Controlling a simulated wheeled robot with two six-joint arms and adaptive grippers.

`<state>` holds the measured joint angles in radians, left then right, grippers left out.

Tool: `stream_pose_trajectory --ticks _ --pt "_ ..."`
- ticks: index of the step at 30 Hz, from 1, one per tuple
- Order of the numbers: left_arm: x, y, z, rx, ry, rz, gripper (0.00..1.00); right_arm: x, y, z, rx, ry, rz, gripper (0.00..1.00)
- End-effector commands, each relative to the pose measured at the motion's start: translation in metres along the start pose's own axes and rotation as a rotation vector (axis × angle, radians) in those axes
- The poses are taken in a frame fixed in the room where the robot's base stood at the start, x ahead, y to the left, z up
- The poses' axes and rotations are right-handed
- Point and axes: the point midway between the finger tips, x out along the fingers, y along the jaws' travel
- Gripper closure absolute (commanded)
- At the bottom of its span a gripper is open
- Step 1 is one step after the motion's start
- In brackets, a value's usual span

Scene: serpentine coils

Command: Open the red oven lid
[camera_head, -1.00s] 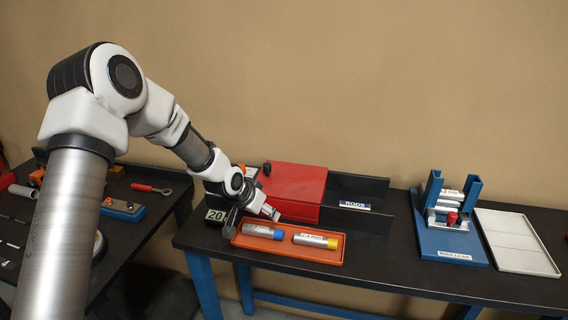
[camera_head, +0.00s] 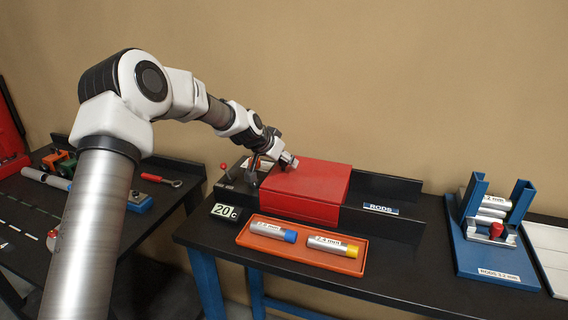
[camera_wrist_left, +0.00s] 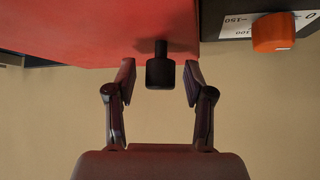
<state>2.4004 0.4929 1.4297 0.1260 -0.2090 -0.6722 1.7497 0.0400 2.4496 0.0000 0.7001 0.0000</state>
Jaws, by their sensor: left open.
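My left gripper (camera_head: 286,160) is over the lid's back-left part in the head view. In the left wrist view my left gripper (camera_wrist_left: 158,76) is open, with one finger on each side of a black handle (camera_wrist_left: 160,72). The handle sticks out from the red lid (camera_wrist_left: 90,25), and gaps show between it and both fingers. The handle is not clear in the head view. My right gripper is not in view.
An orange tray (camera_head: 257,246) with two labelled rods sits in front of the oven. A temperature display (camera_head: 225,212) reads 20. A blue rod stand (camera_head: 490,262) is at the right. An orange knob (camera_wrist_left: 273,33) is near the handle in the wrist view.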

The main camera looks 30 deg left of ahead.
Motion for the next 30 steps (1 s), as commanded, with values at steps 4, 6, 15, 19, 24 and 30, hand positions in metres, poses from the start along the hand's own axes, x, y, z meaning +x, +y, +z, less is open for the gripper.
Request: stream_pose_trajectory --ticks 4,6,15,19,24,30 --pt "0.000 0.000 -0.001 -0.001 0.001 0.000 0.47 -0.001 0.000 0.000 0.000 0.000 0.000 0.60" --pt "0.000 0.000 -0.001 -0.001 0.001 0.000 0.47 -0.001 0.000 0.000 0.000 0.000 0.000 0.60" --pt "0.000 0.000 -0.001 -0.001 0.001 0.000 1.00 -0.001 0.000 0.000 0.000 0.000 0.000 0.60" --pt "0.001 0.003 -0.001 0.000 0.001 0.000 1.00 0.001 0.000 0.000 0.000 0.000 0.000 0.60" --pt "0.007 0.020 -0.003 0.001 0.000 0.000 1.00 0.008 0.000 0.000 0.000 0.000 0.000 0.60" --pt "0.018 0.064 -0.012 0.004 -0.001 0.001 1.00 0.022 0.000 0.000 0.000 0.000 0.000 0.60"
